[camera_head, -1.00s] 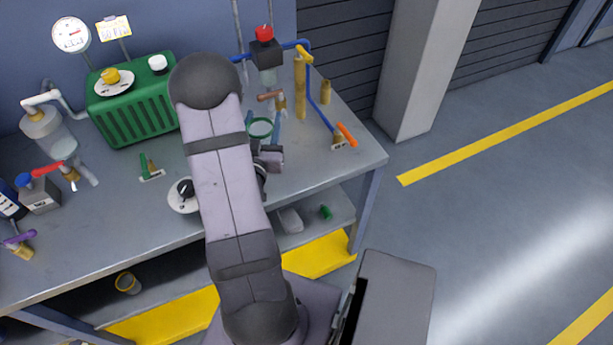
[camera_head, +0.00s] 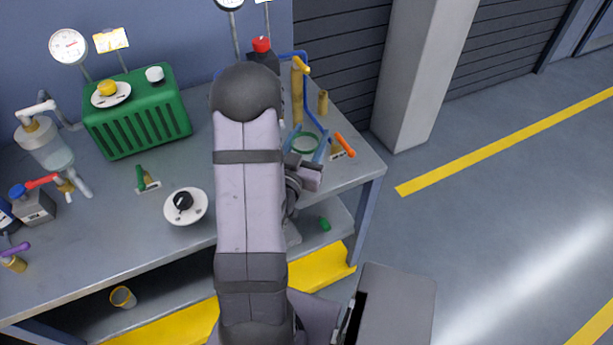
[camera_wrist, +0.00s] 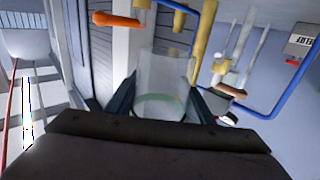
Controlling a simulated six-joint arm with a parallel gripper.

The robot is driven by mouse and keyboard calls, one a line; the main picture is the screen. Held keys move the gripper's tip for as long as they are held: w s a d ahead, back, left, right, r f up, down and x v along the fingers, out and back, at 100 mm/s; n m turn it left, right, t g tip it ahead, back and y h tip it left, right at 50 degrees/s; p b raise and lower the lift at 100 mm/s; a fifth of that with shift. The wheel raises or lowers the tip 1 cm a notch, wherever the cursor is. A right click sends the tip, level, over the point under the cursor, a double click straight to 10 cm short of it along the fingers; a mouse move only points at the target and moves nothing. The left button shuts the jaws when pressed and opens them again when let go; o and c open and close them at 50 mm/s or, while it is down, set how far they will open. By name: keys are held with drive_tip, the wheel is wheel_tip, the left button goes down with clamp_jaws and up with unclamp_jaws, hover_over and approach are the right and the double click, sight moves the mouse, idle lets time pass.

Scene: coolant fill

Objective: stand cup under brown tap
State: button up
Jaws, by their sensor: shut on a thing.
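The clear cup with a green ring (camera_head: 304,144) is between the blue fingers of my gripper (camera_head: 307,150), near the right end of the bench. In the wrist view the cup (camera_wrist: 164,75) looks upright, with a finger of my gripper (camera_wrist: 163,104) on each side. I cannot tell whether its base touches the bench. The brown-handled tap (camera_wrist: 230,90) shows to the right of the cup in the wrist view, apart from it. In the head view my arm hides that tap.
An orange-handled tap (camera_head: 344,146) is close to the cup's right. Brass pipes (camera_head: 297,92) and a blue pipe (camera_head: 305,70) stand behind it. A green ribbed box (camera_head: 137,110) and a dial (camera_head: 185,206) are left of my arm. The bench's right edge is near.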

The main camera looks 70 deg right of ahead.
drive_tip(key=shift+f, duration=4.6)
drive_tip(key=shift+f, duration=0.1)
drive_tip(key=shift+f, duration=0.15)
drive_tip(key=o, duration=1.1)
drive_tip(key=shift+c, duration=0.2)
drive_tip(key=shift+a, duration=0.25)
drive_tip(key=a+b, duration=0.1)
drive_tip(key=a, duration=0.2)
drive_tip(key=shift+o, duration=0.4)
drive_tip(key=shift+a+b, duration=0.35)
drive_tip(key=shift+a, duration=0.4)
